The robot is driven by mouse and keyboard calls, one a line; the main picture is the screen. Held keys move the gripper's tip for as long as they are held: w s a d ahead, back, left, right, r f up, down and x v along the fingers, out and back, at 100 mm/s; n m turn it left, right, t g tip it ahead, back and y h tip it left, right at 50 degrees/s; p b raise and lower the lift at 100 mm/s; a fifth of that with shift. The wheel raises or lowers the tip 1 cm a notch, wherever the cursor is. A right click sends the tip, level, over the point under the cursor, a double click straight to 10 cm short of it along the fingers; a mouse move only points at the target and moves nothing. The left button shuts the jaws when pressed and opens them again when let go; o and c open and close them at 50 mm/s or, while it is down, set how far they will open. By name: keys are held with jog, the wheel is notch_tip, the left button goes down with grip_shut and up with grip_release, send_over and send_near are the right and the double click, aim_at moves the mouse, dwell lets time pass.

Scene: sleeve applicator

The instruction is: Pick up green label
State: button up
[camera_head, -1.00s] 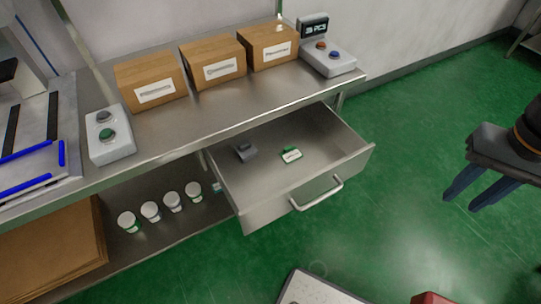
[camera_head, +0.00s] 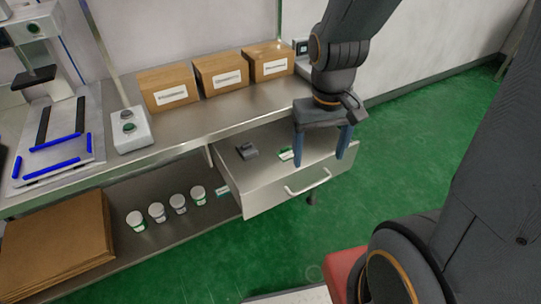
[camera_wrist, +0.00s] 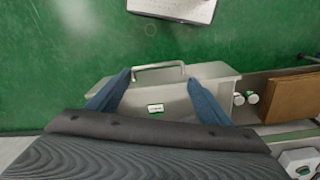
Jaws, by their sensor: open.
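The green label (camera_head: 285,154) is a small green and white piece lying on the floor of the open drawer (camera_head: 262,202). It also shows in the wrist view (camera_wrist: 156,108), between my two fingers and farther from the camera. My gripper (camera_head: 320,163) is open and empty, with blue fingers pointing down above the right part of the drawer. In the head view its left finger is just right of the label and covers part of the drawer behind. The wrist view shows the fingers spread to either side of the label, apart from it.
Several cardboard boxes (camera_head: 221,75) and a button box (camera_head: 130,130) stand on the steel bench above. Several white cups (camera_head: 178,204) stand on the lower shelf.

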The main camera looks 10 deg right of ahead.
jog(key=w+d+f+n+t+p, duration=0.1)
jog(key=w+f+p, duration=0.1)
jog(key=w, duration=0.4)
jog(key=w+d+f+n+t+p, duration=0.1)
jog(key=w+d+f+p, duration=0.1)
jog(key=w, duration=0.5)
jog(key=n+t+y+p, duration=0.2)
jog(key=p, duration=0.1)
send_near(285, 149)
jog(key=shift+w+p+x, duration=0.2)
jog(key=shift+p+x, duration=0.1)
jog(key=shift+x, duration=1.8)
jog(key=shift+w+p+x, duration=0.15)
jog(key=shift+p+x, duration=0.15)
jog(key=shift+x, duration=1.8)
jog(key=shift+r, duration=0.2)
jog(key=c, duration=1.1)
jog(key=shift+r, duration=0.1)
